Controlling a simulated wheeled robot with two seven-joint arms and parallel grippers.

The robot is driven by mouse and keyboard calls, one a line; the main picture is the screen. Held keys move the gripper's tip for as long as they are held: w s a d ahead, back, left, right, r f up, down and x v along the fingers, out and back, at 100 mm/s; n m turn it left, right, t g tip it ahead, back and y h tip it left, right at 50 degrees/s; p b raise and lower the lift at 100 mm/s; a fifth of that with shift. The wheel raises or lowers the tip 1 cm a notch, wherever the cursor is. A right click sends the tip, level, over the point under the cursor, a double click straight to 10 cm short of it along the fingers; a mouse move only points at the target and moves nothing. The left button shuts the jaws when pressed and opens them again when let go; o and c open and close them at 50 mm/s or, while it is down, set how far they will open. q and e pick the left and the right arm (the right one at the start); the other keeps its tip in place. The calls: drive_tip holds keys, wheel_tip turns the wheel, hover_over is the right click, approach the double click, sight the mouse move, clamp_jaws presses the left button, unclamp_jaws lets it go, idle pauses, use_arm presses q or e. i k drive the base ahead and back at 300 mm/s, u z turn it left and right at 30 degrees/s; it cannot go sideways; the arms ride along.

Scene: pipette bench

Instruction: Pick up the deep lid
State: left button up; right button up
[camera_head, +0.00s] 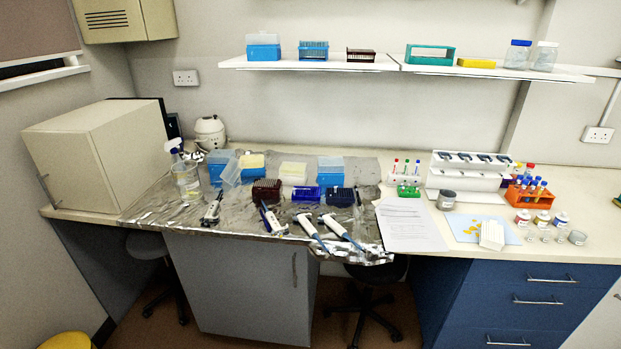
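A translucent, pale-blue hollow lid (230,173) stands tilted on the foil at the left of the bench, beside a blue tip box (251,172) with a yellowish top. It looks like the deep lid, but I cannot be sure at this size. Another blue box (217,164) stands close behind it on the left. A blue box with a clear blue top (330,169) is farther right. Neither of my grippers shows in the head view.
Several pipettes (336,229) lie along the front of the foil (262,221). A spray bottle (186,178) stands left of the lid. Dark racks (266,192) sit in front of the boxes. Paper (408,228), tube racks and small jars fill the right. A shelf (390,64) hangs above.

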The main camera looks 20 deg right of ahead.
sight(287, 169)
drive_tip(key=z, duration=0.6)
drive_tip(key=i, duration=1.15)
drive_tip(key=z, duration=0.1)
